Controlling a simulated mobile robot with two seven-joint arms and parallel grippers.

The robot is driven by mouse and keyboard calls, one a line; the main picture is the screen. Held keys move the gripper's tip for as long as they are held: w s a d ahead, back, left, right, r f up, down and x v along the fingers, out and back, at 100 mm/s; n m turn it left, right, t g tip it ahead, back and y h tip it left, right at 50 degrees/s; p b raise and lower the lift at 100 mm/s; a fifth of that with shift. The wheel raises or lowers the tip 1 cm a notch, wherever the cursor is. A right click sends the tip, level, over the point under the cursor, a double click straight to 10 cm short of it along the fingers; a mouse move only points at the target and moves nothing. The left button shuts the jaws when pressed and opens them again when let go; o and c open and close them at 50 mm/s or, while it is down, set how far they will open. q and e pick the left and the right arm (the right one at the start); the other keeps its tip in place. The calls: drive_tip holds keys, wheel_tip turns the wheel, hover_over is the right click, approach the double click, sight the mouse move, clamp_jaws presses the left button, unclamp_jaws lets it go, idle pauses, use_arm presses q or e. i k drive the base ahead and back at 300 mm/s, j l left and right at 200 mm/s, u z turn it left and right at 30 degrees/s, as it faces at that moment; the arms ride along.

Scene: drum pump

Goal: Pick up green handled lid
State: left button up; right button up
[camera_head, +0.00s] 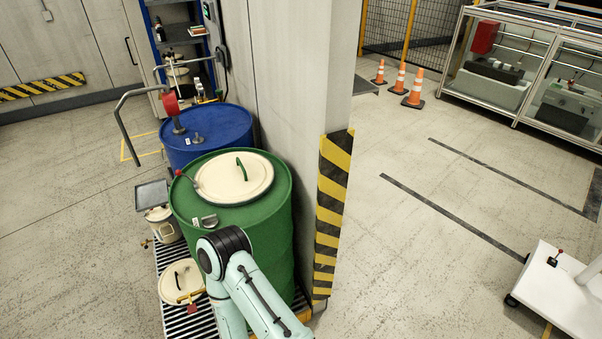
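A round cream lid (215,181) with a green handle (242,168) lies on top of the green drum (268,235), left of the pillar. No gripper fingers show, and nothing of mine is seen touching either lid.
A blue drum (228,121) with a red pump (171,104) stands behind the green drum. A pillar (300,85) with a striped edge guard (333,190) rises close on the right. A white cart (560,300) is at lower right. The floor between is clear.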

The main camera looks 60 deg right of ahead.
sight(233, 179)
drive_tip(key=l+z, duration=0.15)
drive_tip(key=z, duration=1.65)
